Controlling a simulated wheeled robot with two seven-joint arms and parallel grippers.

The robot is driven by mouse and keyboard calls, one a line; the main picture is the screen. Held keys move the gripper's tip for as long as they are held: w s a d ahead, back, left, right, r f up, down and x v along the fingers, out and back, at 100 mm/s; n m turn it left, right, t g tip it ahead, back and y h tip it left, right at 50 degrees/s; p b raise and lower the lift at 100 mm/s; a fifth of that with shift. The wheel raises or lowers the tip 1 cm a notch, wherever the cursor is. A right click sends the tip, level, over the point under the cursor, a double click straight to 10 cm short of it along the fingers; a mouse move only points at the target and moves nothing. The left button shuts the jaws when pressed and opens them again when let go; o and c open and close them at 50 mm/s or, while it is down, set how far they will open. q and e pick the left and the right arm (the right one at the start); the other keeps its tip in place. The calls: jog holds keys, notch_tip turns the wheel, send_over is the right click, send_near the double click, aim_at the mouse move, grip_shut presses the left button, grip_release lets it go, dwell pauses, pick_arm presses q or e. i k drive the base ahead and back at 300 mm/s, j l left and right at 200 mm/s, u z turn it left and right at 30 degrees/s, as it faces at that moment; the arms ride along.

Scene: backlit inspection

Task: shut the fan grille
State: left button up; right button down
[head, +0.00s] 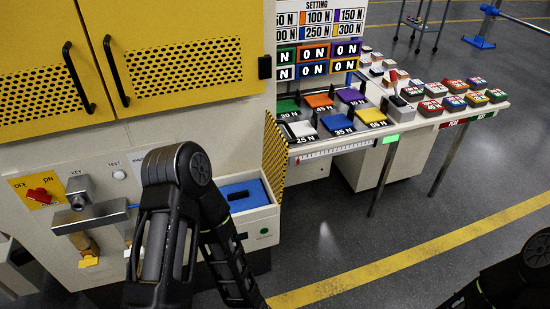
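Nothing in view is clearly marked as the fan grille. The closest match is a pair of yellow doors with perforated black-holed panels, the left one (38,80) and the right one (185,70), on the cabinet front at upper left. Each has a black vertical bar handle near the seam between them. Both look flush with the cabinet, though their upper parts are cut off. My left arm rises in front of the lower cabinet, below the right door and apart from it; its gripper cannot be made out. Only a dark part of my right arm shows at lower right, without its gripper.
A drawer with a blue inside (250,207) stands open right of my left arm. A red switch (40,195) and a grey bar (88,218) are on the lower cabinet. A bench (340,145) with coloured blocks stands right; open floor (330,250) lies before it.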

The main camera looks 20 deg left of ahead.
aim_at(276, 148)
jog(key=i+l, duration=0.1)
jog(key=l, duration=0.25)
jog(key=i+l, duration=0.1)
jog(key=l, duration=0.3)
jog(key=i+l, duration=0.1)
jog(key=l, duration=0.25)
jog(key=i+l, duration=0.1)
jog(key=l, duration=0.3)
jog(key=i+l, duration=0.1)
jog(key=l, duration=0.25)
jog(key=l+u, duration=0.15)
jog(key=u, duration=1.6)
